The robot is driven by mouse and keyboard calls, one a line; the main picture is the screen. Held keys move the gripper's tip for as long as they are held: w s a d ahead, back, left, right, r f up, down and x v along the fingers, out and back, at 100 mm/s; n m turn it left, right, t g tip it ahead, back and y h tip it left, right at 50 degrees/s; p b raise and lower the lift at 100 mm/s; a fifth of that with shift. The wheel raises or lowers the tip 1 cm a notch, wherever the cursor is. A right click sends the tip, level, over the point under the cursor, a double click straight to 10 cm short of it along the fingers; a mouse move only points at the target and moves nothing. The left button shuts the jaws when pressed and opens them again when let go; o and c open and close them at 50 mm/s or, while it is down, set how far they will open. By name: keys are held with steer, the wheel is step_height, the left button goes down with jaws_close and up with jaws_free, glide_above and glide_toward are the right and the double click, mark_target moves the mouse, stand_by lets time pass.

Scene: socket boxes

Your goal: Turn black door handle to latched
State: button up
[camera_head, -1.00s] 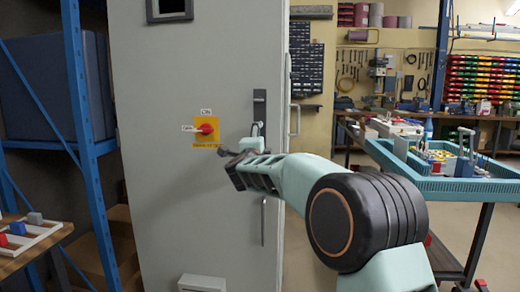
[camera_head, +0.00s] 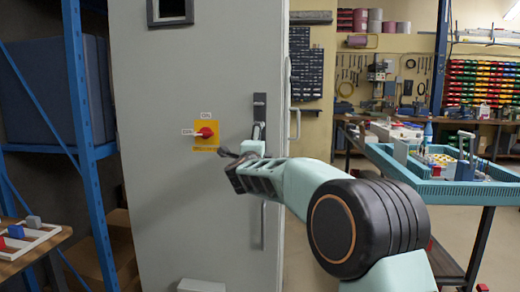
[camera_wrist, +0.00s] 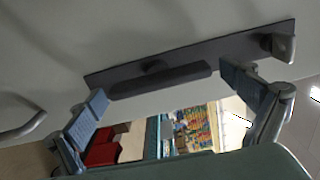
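The black door handle (camera_head: 260,106) is on a dark upright plate near the right edge of the grey cabinet door (camera_head: 170,215). My arm hides part of the area below its upper end. In the wrist view the handle (camera_wrist: 160,82) shows as a long dark bar lying along its mounting plate, running across the upper middle. My gripper (camera_head: 236,160) is in front of the door, just below the visible part of the plate. In the wrist view my gripper (camera_wrist: 170,105) is open, with its fingers apart toward either end of the handle. Contact cannot be told.
A red rotary switch (camera_head: 206,132) on a yellow plate is left of my gripper. A blue shelf rack (camera_head: 84,120) stands at the left. A teal tray table (camera_head: 440,185) stands at the right. A grey pull handle (camera_head: 296,122) is on the cabinet's right side.

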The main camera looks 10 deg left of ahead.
steer(key=s, duration=1.2)
steer(key=shift+a, duration=0.2)
